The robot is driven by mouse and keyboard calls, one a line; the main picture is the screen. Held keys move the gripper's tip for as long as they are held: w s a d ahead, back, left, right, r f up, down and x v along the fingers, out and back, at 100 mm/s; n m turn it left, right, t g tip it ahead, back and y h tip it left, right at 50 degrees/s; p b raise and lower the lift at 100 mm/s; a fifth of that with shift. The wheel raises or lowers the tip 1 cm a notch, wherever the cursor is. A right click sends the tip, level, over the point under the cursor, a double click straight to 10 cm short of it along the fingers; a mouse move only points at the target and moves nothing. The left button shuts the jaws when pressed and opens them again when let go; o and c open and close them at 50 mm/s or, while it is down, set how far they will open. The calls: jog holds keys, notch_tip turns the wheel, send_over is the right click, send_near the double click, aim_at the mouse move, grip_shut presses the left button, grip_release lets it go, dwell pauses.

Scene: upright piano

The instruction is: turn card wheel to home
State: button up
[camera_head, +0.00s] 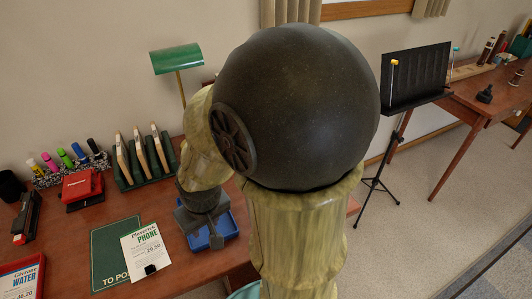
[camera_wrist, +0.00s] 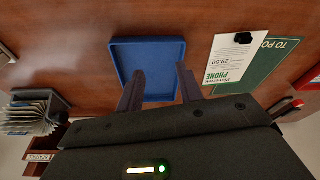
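The card wheel (camera_wrist: 35,112), a dark holder with a fan of pale cards, stands at the left edge of the wrist view. A small white label (camera_wrist: 40,156) shows below it, its print too small to read surely. I cannot make out the wheel in the head view, where my arm covers the middle. My gripper (camera_wrist: 160,82) is open and empty, its two dark fingers apart over the blue tray and to the right of the wheel. In the head view the gripper (camera_head: 214,238) points down over the desk.
The empty blue tray (camera_wrist: 147,54) lies under my fingers. A phone card (camera_head: 147,250) with a black clip lies on a green sheet (camera_head: 112,240). A red box (camera_head: 82,187), markers (camera_head: 65,158), a file rack (camera_head: 140,158) and a green lamp (camera_head: 176,58) stand on the desk. A music stand (camera_head: 412,80) is at right.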

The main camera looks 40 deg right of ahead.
jog(key=shift+o, duration=1.3)
jog(key=shift+s, duration=0.1)
jog(key=shift+o, duration=0.7)
jog(key=shift+r, duration=0.1)
jog(key=w+d+m+g+h+p, duration=0.1)
jog(key=w+d+m+p, duration=0.1)
jog(key=d+m+p, duration=0.1)
jog(key=w+d+m+g+h+p, duration=0.1)
jog(key=w+d+m+g+p, duration=0.1)
jog(key=m+p, duration=0.3)
jog(key=w+d+m+g+h+p, duration=0.1)
jog(key=w+d+m+p, duration=0.2)
jog(key=d+m+p, duration=0.1)
jog(key=shift+w+d+f+m+g, duration=0.2)
jog(key=shift+d+m+g, duration=0.1)
jog(key=shift+d+m, duration=0.3)
jog(key=w+d+r+m+h+p, duration=0.5)
jog(key=w+d+r+m+p, duration=0.1)
jog(key=w+r+m+p, duration=0.1)
jog(key=shift+w+r+m+h+p, duration=0.3)
jog(key=shift+w+r+h+p, duration=0.1)
jog(key=shift+w+r+p, duration=0.25)
